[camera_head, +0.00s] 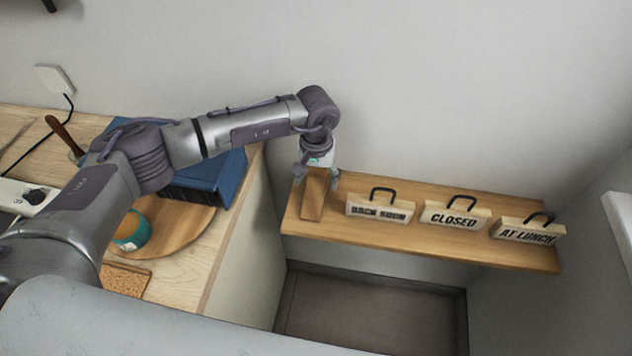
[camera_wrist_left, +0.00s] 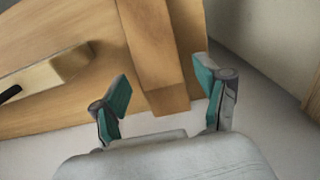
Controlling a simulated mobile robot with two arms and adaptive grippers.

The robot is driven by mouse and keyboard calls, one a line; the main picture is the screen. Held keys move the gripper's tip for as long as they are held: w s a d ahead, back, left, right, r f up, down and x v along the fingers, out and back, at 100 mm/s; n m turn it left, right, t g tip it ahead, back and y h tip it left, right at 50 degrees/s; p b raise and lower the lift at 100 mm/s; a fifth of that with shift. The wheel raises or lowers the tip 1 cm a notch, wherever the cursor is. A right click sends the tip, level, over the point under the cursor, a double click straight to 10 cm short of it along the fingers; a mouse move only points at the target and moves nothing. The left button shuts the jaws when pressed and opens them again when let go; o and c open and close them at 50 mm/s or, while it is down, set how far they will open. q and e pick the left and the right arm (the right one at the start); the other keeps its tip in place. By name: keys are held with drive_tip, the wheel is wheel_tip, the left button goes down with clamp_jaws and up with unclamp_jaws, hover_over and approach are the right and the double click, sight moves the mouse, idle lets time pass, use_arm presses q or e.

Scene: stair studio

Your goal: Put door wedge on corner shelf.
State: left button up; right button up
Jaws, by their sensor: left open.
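A brown wooden door wedge (camera_head: 314,196) rests on the left end of the wooden corner shelf (camera_head: 420,250). My left gripper (camera_head: 317,174) is just above the wedge's rear end, with its fingers apart. In the left wrist view the wedge (camera_wrist_left: 155,60) lies on the shelf (camera_wrist_left: 60,118), and its near end reaches between the open fingertips of my left gripper (camera_wrist_left: 165,98). A gap shows between the wedge and each finger. My right gripper is not in view.
Three signs stand on the shelf right of the wedge: "BACK SOON" (camera_head: 380,209), "CLOSED" (camera_head: 455,216) and "AT LUNCH" (camera_head: 528,232). A wooden counter (camera_head: 185,262) at left holds a blue box (camera_head: 205,183), a round board (camera_head: 175,235) and a teal container (camera_head: 130,232).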

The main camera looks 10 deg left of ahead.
sight(316, 182)
use_arm(q)
wheel_tip(316, 182, up, 10)
drive_tip(key=b, duration=0.1)
drive_tip(key=shift+b, duration=0.35)
